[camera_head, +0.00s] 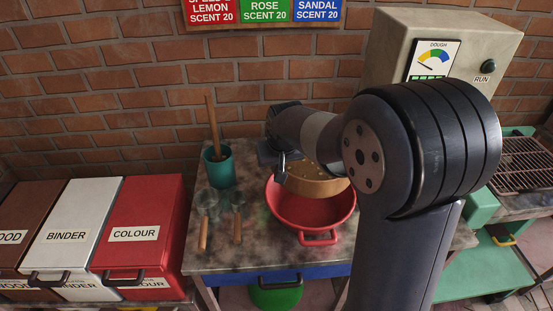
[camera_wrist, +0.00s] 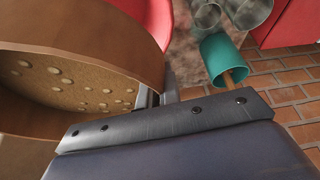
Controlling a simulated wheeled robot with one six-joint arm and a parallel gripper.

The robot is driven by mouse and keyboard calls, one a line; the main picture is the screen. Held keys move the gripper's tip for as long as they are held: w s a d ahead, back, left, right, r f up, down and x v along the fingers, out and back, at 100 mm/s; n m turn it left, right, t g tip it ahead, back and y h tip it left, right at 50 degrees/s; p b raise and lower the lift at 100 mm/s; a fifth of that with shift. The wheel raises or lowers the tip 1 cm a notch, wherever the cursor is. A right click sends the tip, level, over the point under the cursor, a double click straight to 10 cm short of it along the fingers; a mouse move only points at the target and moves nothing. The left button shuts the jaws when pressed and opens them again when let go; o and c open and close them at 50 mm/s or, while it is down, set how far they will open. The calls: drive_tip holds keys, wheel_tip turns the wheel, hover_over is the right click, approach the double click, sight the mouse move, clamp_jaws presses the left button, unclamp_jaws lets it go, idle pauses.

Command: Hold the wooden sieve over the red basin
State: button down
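The wooden sieve (camera_head: 318,187) is a round, light-brown hoop. In the head view it is over the red basin (camera_head: 312,238), overlapping its back part; the height between them is hard to tell. My gripper (camera_head: 283,170) is at the sieve's left side, and my arm hides part of the sieve. In the wrist view the sieve (camera_wrist: 130,42) fills the left, with a brown mesh dotted with pale lumps. My gripper (camera_wrist: 160,92) is shut on the sieve's wall, one finger on its outer side. The red basin (camera_wrist: 152,14) shows behind the sieve.
On the stained table (camera_head: 225,258), a teal cup (camera_head: 219,172) with a wooden-handled tool stands left of the basin. Two scoops (camera_head: 206,205) with wooden handles lie before it. Lidded brown, white and red bins (camera_head: 150,215) stand left. A dough machine (camera_head: 440,45) stands behind right.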

wheel_tip(320, 180, down, 6)
drive_tip(key=b, duration=0.3)
drive_tip(key=shift+r+b, duration=0.25)
drive_tip(key=shift+b, duration=0.1)
drive_tip(key=shift+a, duration=0.15)
